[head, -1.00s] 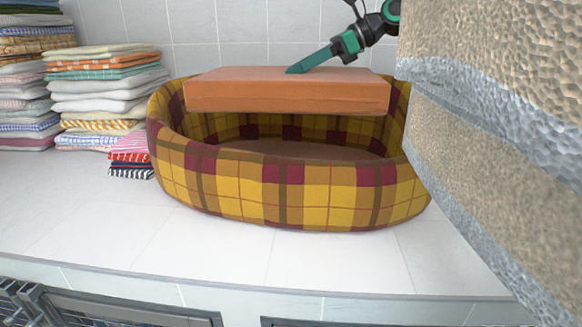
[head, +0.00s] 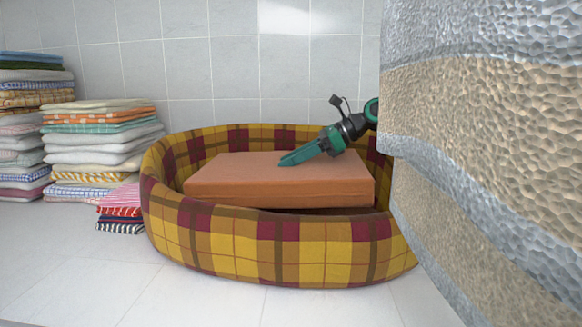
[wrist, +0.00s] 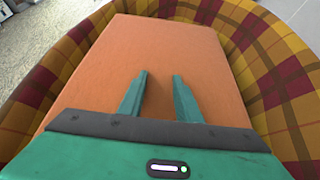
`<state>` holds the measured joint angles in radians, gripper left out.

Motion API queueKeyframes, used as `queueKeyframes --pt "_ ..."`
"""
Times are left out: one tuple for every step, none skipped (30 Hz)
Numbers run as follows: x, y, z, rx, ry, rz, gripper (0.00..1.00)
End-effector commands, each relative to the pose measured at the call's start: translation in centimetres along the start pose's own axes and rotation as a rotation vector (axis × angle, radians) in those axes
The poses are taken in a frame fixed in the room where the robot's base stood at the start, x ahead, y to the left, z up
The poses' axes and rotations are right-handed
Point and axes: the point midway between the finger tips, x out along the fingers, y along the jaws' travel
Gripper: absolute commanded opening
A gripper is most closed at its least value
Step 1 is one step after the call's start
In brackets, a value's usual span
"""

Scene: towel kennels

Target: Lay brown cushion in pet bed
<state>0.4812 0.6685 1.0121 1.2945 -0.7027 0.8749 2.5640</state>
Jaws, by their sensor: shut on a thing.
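The brown cushion (head: 270,175), a flat orange-brown block, is inside the plaid pet bed (head: 285,240), within its yellow and maroon walls. Its top is below the back rim, and its front face shows above the low front rim. A dark gap shows under its front edge at the right; whether it touches the bed's floor cannot be told. My green gripper (head: 288,160) comes in from the upper right and is shut on the cushion's top. In the wrist view, the two fingers (wrist: 159,78) stand over the cushion (wrist: 160,50), with the bed wall (wrist: 285,75) around it.
A large rough beige and grey shape (head: 490,110) blocks the right side of the head view. Folded towels (head: 103,140) are stacked at the left, with small striped ones (head: 120,215) close to the bed. A tiled wall (head: 220,60) stands behind. The white counter (head: 90,275) is clear in front.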

Motion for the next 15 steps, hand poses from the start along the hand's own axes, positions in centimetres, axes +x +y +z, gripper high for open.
queueKeyframes --pt "0.48 0.3 -0.55 -0.001 0.004 0.008 0.0" --pt "0.58 0.33 -0.7 -0.002 0.004 0.009 0.0" --pt "0.64 0.35 -0.78 -0.002 0.004 0.009 0.0" --pt "0.66 0.36 -0.77 -0.003 0.003 0.009 0.0" --pt "0.65 0.37 -0.74 -0.003 0.003 0.01 0.0" --pt "0.66 0.38 -0.71 -0.004 0.003 0.01 0.0" --pt "0.66 0.39 -0.69 -0.004 0.003 0.01 0.0" --pt "0.67 0.38 -0.73 -0.003 0.003 0.01 0.33" --pt "0.65 0.37 -0.71 -0.003 0.003 0.01 0.43" --pt "0.64 0.35 -0.71 -0.003 0.003 0.009 0.5" --pt "0.63 0.34 -0.7 -0.003 0.003 0.009 0.5" --pt "0.62 0.32 -0.69 -0.003 0.002 0.008 0.5" --pt "0.61 0.3 -0.69 -0.003 0.002 0.008 0.5" --pt "0.6 0.29 -0.69 -0.003 0.002 0.008 0.5" --pt "0.59 0.28 -0.68 -0.002 0.002 0.007 0.5"
